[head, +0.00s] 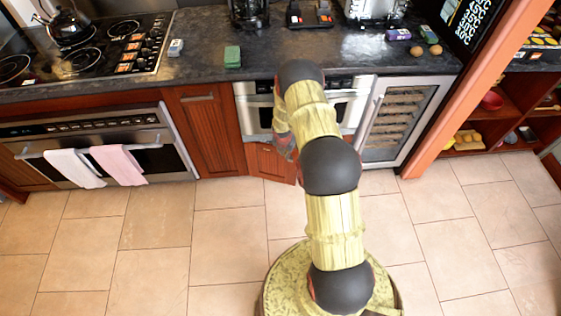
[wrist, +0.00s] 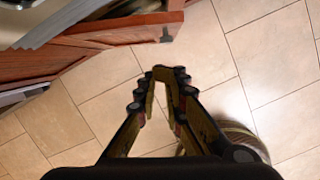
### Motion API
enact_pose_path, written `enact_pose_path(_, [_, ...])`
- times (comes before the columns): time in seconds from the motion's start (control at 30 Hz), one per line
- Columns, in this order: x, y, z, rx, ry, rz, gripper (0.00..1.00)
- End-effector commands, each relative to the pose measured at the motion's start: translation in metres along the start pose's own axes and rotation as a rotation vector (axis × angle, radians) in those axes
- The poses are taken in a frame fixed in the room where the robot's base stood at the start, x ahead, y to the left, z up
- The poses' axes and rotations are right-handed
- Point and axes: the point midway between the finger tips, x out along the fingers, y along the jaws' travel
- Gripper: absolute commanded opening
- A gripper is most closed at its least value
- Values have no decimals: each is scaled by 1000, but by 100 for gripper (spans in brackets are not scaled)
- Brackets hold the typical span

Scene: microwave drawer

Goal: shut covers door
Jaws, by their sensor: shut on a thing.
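The covers door is a red-brown wooden cabinet door (head: 270,164) under the steel microwave drawer (head: 260,112). It appears partly open, and my arm covers part of it. In the wrist view a wooden panel (wrist: 130,33), which looks like this door, juts out over the floor and ends in a dark corner piece. My gripper (wrist: 171,70) has its fingers drawn together, the tips just below that corner in the picture. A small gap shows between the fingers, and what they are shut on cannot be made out. In the head view the fingertips are hard to tell apart.
An oven (head: 100,150) with two towels is on the left, with a wooden cabinet (head: 205,125) beside it. A glass-fronted cooler (head: 400,118) is right of the microwave drawer. The dark counter (head: 200,60) runs above. The tiled floor (head: 150,240) is clear.

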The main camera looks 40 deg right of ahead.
Motion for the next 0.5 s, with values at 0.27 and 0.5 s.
enact_pose_path(0.27, [9,-4,-6,-53,19,-15,0])
enact_pose_path(0.5, [51,-5,-7,-51,19,-15,0])
